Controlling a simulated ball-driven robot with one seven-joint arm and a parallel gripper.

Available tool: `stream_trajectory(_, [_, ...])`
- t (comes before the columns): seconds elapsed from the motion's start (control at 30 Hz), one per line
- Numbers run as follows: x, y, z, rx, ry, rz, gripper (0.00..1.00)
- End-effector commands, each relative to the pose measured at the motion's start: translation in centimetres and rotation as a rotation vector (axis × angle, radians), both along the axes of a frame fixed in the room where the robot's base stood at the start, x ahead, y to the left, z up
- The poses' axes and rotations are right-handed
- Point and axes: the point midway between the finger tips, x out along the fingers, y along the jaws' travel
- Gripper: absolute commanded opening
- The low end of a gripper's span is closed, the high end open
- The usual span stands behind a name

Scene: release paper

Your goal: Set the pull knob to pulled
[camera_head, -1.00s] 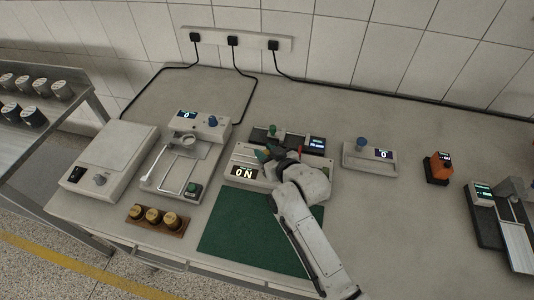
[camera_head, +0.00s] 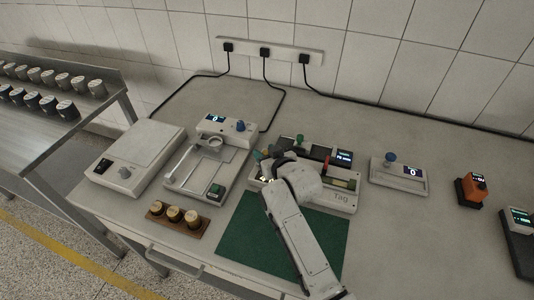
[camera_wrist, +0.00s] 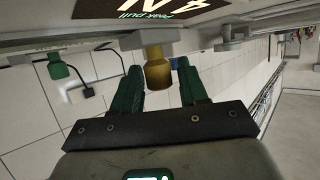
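The pull knob (camera_wrist: 157,72) is a small brass-coloured cylinder in the wrist view, standing out from a pale device whose dark screen (camera_wrist: 150,12) carries the words "peak pull". My gripper (camera_wrist: 160,90) has two dark green fingers, one on each side of the knob. A narrow gap shows on both sides, so the fingers look open and not closed on it. In the head view the pale device (camera_head: 345,200) sits behind the green mat, and my arm hides part of its front and screen. The fingers are near its left end; the knob is mostly hidden there.
A green mat (camera_head: 240,235) lies in front of the device. To the left are a frame-like instrument (camera_head: 180,180), a scale (camera_head: 135,155) and a wooden block with brass weights (camera_head: 160,225). A blue-knobbed box (camera_head: 400,182) and an orange device (camera_head: 470,190) stand right.

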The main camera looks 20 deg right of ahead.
Motion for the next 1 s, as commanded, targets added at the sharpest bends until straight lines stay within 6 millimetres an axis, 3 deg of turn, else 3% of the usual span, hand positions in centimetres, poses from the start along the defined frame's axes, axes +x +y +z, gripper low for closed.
stream_trajectory(0.1, [0.0, 0.0, 0.0, 0.0, 0.0, 0.0, 0.53])
stream_trajectory(0.47, [-0.7, -0.1, 0.2, -0.001, 0.0, 0.0, 0.53])
stream_trajectory(1.0, [-8.2, -1.3, 3.3, -0.001, -0.001, 0.0, 0.53])
